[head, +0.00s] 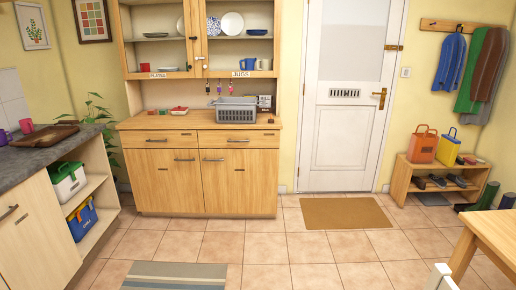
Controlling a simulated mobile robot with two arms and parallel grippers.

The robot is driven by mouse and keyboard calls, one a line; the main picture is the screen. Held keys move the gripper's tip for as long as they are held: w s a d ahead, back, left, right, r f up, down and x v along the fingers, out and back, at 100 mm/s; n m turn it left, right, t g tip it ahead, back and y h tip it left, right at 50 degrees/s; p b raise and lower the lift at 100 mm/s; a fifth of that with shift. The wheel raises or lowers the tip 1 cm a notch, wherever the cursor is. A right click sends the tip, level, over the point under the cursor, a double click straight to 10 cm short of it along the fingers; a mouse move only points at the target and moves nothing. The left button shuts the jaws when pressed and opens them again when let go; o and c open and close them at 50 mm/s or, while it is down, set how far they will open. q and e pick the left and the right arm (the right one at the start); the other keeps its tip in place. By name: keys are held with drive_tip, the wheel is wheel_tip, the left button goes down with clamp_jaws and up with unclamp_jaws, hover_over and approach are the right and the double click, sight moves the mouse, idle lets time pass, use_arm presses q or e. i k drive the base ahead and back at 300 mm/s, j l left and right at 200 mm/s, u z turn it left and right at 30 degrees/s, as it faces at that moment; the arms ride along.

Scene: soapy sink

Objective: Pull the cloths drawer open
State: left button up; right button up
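A wooden dresser stands against the back wall. It has two drawers side by side under its worktop, a left drawer (172,142) and a right drawer (222,143). Both look shut, each with a dark bar handle and a small dark label at its upper right. The labels are too small to read, so I cannot tell which is the cloths drawer. Below them are two shut cupboard doors (168,180).
A grey rack (237,110) stands on the worktop. A striped rug (175,276) and brown doormat (345,213) lie on the floor. A grey-topped counter (66,145) is at left, a wooden table (490,225) at right. The tiles before the dresser are clear.

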sight(209, 138)
drive_tip(key=i, duration=2.45)
drive_tip(key=l+z, duration=0.05)
drive_tip(key=l, duration=0.05)
